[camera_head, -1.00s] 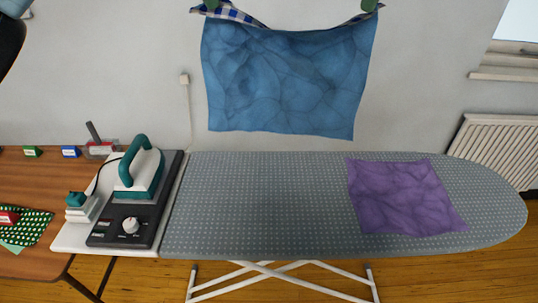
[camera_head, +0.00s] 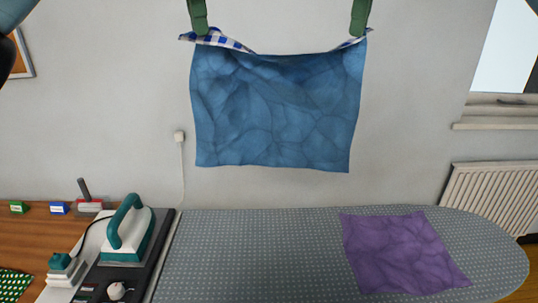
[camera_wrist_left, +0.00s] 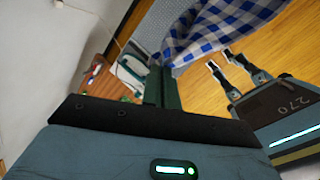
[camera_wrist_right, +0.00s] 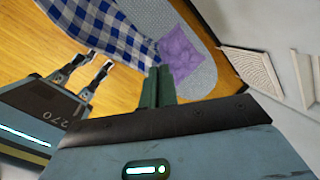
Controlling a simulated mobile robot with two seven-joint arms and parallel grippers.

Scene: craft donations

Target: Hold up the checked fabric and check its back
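The checked fabric (camera_head: 275,112) hangs in the air above the ironing board, its plain mottled blue back facing the head camera. Blue and white checks show along its folded top edge. My left gripper (camera_head: 200,32) is shut on its top left corner and my right gripper (camera_head: 357,32) on its top right corner. The checked side shows in the left wrist view (camera_wrist_left: 205,30) and the right wrist view (camera_wrist_right: 105,30). The back looks plain, with crease-like darker lines.
A purple cloth (camera_head: 400,250) lies on the grey dotted ironing board (camera_head: 260,255). A teal and white iron (camera_head: 127,235) stands on its station at the left. A wooden table (camera_head: 40,235) holds small labelled blocks. A radiator (camera_head: 490,205) is at the right.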

